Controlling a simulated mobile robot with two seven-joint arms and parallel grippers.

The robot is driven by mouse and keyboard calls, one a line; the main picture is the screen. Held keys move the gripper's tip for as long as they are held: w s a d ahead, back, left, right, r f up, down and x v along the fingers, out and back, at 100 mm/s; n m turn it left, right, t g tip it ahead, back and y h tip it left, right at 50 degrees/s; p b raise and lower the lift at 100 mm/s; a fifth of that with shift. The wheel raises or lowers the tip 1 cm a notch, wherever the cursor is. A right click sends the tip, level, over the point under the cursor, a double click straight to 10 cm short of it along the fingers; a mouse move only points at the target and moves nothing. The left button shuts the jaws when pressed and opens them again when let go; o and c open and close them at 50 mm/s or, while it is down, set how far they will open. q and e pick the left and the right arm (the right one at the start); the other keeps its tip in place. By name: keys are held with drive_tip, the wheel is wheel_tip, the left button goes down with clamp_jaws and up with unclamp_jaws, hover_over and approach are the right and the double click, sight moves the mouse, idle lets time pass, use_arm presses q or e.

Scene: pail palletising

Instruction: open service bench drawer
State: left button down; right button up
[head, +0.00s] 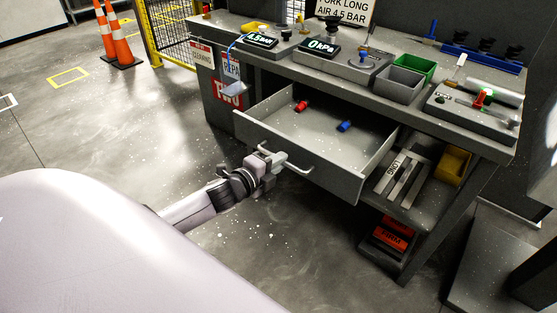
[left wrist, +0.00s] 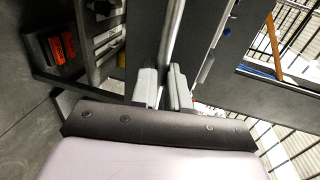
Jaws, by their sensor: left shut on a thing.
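The service bench (head: 290,67) stands across the upper right of the head view. Its drawer (head: 320,140) is pulled out well clear of the bench front, and a red piece (head: 301,106) and a blue piece (head: 345,126) lie in it. The drawer handle (head: 297,168) is a pale bar on the drawer's front. My left gripper (head: 275,163) is shut on this handle at the front of the drawer. In the left wrist view the handle bar (left wrist: 172,40) runs up from between the fingers (left wrist: 162,88). My right gripper is not in view.
Bins, gauges and tools cover the bench top, including a green bin (head: 413,68) and a grey bin (head: 398,84). A lower shelf at right holds a yellow bin (head: 453,164). Orange cones (head: 118,40) stand far left. Floor left of the drawer is clear.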

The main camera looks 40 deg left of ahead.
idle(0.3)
use_arm(q)
drive_tip(key=c, duration=1.1)
unclamp_jaws()
drive_tip(key=shift+c, duration=0.2)
drive_tip(key=v, duration=0.7)
drive_tip(key=shift+s+a, duration=0.1)
drive_tip(key=s+d+f+n+g+p, duration=0.2)
drive_tip(key=s+d+f+n+p, duration=0.1)
drive_tip(key=s+d+n, duration=0.4)
drive_tip(key=s+d+f+n+g+h+p, duration=0.1)
drive_tip(key=s+d+f+n+g+p, duration=0.2)
drive_tip(key=s+d+n, duration=0.5)
drive_tip(key=shift+s+f+n+p, duration=0.2)
drive_tip(key=shift+s+n+p, duration=0.35)
drive_tip(key=shift+s+n, duration=0.3)
